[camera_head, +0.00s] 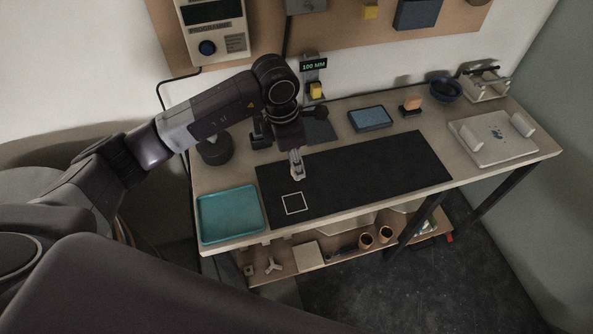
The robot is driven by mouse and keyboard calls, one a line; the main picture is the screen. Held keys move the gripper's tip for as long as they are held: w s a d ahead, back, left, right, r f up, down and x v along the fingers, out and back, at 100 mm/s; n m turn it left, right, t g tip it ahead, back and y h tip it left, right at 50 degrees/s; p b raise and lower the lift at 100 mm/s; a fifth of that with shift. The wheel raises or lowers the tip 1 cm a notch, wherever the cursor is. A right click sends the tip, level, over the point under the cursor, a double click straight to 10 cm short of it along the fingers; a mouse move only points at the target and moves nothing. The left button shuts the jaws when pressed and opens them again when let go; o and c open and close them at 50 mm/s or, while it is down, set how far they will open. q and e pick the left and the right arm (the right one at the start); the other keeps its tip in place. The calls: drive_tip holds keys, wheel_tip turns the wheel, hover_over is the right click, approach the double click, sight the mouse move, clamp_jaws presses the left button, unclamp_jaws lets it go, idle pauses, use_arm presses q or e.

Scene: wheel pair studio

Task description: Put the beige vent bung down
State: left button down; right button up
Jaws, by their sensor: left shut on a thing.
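My left gripper (297,171) hangs fingers-down over the dark mat (390,170), left of the mat's middle. It is shut on a small pale thing, which I take to be the beige vent bung. The fingers mostly hide it, so its shape and tilt cannot be made out. A white square outline (294,203) on the mat lies just in front of the gripper and looks empty. I cannot tell how high the fingers are above the mat. My right gripper is not in view.
An empty-looking teal tray (231,213) stands at the table's front left. A blue-topped box (371,118), a wooden-topped block (412,104), a dark blue bowl (445,89) and a pale board (493,139) stand behind and right. The mat's right part is clear.

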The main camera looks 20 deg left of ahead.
use_arm(q)
wheel_tip(320, 180, down, 4)
drive_tip(key=shift+f+p, duration=0.25)
drive_tip(key=shift+p, duration=0.15)
drive_tip(key=shift+f, duration=0.1)
drive_tip(key=shift+f, duration=0.15)
drive_tip(key=c, duration=1.7)
unclamp_jaws()
drive_tip(key=shift+o, duration=0.2)
